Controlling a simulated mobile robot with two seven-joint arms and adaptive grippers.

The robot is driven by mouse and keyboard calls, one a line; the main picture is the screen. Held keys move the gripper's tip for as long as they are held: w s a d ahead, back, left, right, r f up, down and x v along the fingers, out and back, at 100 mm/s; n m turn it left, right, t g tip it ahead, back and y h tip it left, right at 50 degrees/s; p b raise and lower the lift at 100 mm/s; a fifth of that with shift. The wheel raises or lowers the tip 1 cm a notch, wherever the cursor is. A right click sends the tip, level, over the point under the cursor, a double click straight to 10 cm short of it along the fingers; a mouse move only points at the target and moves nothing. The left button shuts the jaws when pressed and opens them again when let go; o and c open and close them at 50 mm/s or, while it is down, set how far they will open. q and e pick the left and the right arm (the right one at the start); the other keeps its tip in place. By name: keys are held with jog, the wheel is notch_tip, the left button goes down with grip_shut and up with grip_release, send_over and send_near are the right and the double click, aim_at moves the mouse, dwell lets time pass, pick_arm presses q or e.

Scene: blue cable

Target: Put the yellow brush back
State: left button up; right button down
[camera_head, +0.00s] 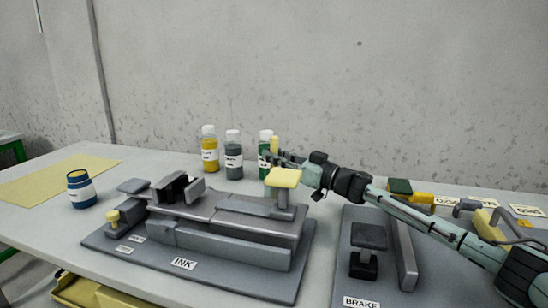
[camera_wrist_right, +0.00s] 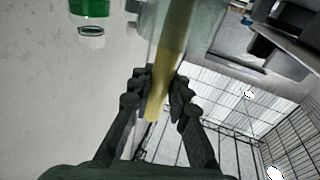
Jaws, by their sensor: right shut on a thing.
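My right gripper (camera_head: 278,158) is over the right end of the grey INK fixture (camera_head: 185,245). In the right wrist view its dark fingers (camera_wrist_right: 158,98) are closed around the slim handle of the yellow brush (camera_wrist_right: 174,60). In the head view the brush handle (camera_head: 275,146) stands roughly upright at the fingertips. A pale yellow block (camera_head: 285,177) sits just below the gripper, above a grey post of the fixture. I cannot tell whether it belongs to the brush or touches the post. My left gripper is out of view.
Yellow (camera_head: 210,150), grey (camera_head: 233,155) and green (camera_head: 265,143) bottles stand behind the fixture. A blue jar (camera_head: 81,190) and a yellow sheet (camera_head: 58,180) are at left. The grey BRAKE fixture (camera_head: 368,238) is at right.

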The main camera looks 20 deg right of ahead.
jog(key=shift+f, duration=0.15)
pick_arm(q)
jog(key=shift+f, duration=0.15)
pick_arm(e)
jog(key=c, duration=1.5)
grip_release()
jog(key=shift+o, duration=0.2)
jog(key=shift+s+d, duration=0.1)
jog(key=shift+d, duration=0.1)
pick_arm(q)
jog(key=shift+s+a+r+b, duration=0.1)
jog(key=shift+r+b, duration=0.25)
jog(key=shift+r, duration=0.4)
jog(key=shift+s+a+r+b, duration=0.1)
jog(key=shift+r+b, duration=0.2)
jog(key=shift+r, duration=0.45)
pick_arm(e)
jog(key=v, duration=1.1)
jog(key=shift+s, duration=0.3)
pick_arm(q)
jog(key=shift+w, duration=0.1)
pick_arm(e)
jog(key=shift+d, duration=0.1)
